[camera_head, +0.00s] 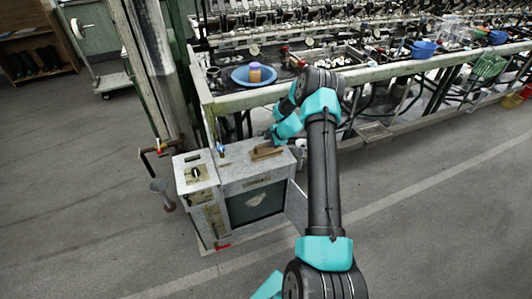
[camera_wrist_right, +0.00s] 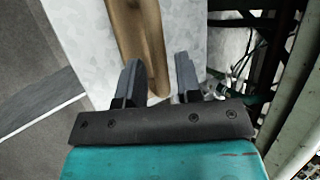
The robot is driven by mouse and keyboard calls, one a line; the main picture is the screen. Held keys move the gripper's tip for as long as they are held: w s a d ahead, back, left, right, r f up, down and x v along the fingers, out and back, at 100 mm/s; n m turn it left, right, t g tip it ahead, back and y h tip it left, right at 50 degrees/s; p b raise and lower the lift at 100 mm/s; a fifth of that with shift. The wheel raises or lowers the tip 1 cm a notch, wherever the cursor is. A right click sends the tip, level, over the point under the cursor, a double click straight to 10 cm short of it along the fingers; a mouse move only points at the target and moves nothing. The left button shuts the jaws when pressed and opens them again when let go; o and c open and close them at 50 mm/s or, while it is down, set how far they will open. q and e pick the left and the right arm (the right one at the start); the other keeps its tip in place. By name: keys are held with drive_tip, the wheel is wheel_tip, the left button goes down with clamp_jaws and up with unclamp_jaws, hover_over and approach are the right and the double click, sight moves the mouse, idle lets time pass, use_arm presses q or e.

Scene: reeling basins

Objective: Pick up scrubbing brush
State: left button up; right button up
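The scrubbing brush (camera_head: 265,153) is a brown, long piece lying on the pale grey top of a cabinet (camera_head: 232,172) in the head view. In the right wrist view the brush (camera_wrist_right: 140,35) runs down from the top edge toward the gripper. My right gripper (camera_head: 271,137) is above the cabinet top, close to the brush. In the wrist view its fingers (camera_wrist_right: 158,62) are apart, with the near end of the brush showing between and beyond them; a gap shows by the right finger. Whether a finger touches the brush cannot be told. My left gripper is in neither view.
A blue basin (camera_head: 254,77) with an orange-brown jar (camera_head: 255,72) stands on the long reeling bench behind the cabinet. A small blue-topped item (camera_head: 220,149) is left of the brush. A green post (camera_head: 184,75) rises behind the cabinet. Open floor lies to the left.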

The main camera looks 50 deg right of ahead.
sight(266, 144)
drive_tip(key=shift+x, duration=2)
clamp_jaws()
